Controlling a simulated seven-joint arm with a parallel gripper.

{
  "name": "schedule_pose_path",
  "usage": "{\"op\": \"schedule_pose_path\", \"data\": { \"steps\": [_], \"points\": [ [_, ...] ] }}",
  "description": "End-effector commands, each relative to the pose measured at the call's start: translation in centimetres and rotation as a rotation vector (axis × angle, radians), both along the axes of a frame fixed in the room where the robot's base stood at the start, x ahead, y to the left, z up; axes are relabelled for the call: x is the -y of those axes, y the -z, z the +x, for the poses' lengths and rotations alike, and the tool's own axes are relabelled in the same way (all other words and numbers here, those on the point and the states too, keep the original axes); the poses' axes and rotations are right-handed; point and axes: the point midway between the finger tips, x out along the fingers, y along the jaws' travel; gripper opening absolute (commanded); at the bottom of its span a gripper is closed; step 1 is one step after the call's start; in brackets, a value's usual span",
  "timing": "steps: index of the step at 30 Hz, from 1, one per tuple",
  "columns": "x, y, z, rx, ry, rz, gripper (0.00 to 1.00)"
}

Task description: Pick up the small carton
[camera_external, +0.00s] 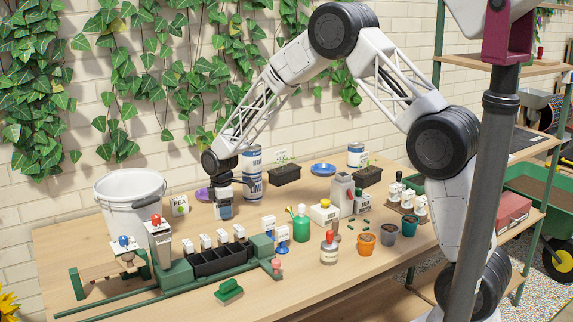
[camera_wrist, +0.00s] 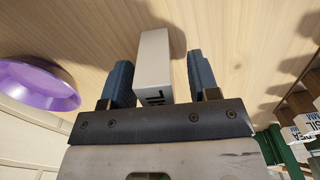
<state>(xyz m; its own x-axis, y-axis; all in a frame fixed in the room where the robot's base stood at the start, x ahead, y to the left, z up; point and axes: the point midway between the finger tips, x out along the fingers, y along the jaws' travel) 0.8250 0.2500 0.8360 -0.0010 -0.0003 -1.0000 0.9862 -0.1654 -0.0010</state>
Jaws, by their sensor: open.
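A small white carton (camera_wrist: 154,62) with dark lettering stands between the two blue fingers of my gripper (camera_wrist: 162,82) in the wrist view. My gripper is open; a clear gap shows on the carton's right side and a narrower one on its left. In the outside view my gripper (camera_external: 224,208) is low over the back left part of the table, and its fingers mostly hide the carton there.
A purple bowl (camera_wrist: 38,86) lies to the left in the wrist view. On the wooden table (camera_external: 330,283), a white bucket (camera_external: 128,205) and a small printed box (camera_external: 180,205) stand left of my gripper. A blue-and-white can (camera_external: 252,178) stands close behind it. A black divided tray (camera_external: 218,262) lies in front.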

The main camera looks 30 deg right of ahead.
Motion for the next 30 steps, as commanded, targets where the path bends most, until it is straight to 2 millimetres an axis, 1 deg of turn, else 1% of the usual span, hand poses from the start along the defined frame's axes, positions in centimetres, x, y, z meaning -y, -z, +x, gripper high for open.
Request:
{"op": "schedule_pose_path", "data": {
  "steps": [4,19,20,30],
  "points": [
    [-0.01,0.54,0.02,0.001,0.0,0.001,0.55],
    [-0.01,0.54,0.02,0.001,0.0,0.001,0.55],
    [-0.01,0.54,0.02,0.001,0.0,0.001,0.54],
    [-0.01,0.53,0.02,0.001,0.0,0.0,0.02]
  ]
}}
